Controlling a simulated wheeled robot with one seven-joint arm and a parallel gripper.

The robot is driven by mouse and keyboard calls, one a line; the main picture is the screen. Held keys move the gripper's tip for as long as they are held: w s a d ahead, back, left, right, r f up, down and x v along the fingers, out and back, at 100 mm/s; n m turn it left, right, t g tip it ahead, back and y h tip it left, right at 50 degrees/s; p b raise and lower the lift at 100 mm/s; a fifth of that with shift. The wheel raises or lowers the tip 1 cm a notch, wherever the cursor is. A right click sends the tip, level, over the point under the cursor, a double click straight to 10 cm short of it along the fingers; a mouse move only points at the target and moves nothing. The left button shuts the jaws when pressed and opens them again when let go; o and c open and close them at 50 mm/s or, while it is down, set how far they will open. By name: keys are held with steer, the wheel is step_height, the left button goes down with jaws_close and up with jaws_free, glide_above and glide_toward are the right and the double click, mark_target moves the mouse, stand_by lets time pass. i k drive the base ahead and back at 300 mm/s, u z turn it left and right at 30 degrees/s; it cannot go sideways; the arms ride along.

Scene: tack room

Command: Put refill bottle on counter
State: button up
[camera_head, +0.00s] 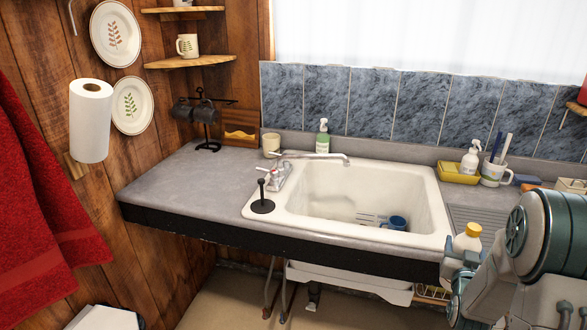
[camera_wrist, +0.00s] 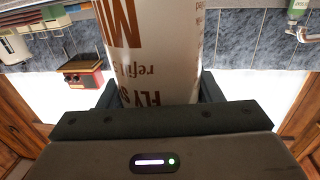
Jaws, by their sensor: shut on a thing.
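The refill bottle (camera_head: 468,238) is white with a yellow cap and stands about upright at the right, in front of the counter's front edge in the picture. In the wrist view the bottle (camera_wrist: 150,50) fills the middle, with brown lettering that reads upside down. My gripper (camera_wrist: 158,95) is shut on it, one finger on each side. In the head view my gripper (camera_head: 460,272) is at the lower right, partly hidden by my arm. The grey counter (camera_head: 185,180) runs along the wall, with a bare stretch left of the sink.
A white sink (camera_head: 335,190) with a blue mug (camera_head: 397,222) inside takes up the middle. A black plunger-like thing (camera_head: 262,203) stands at its left corner. A mug rack (camera_head: 207,130), green bottle (camera_head: 322,137), yellow tray (camera_head: 459,174) and brush cup (camera_head: 493,172) line the back.

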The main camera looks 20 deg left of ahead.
mark_target(178, 181)
steer(key=u, duration=1.55)
steer(key=i, duration=0.55)
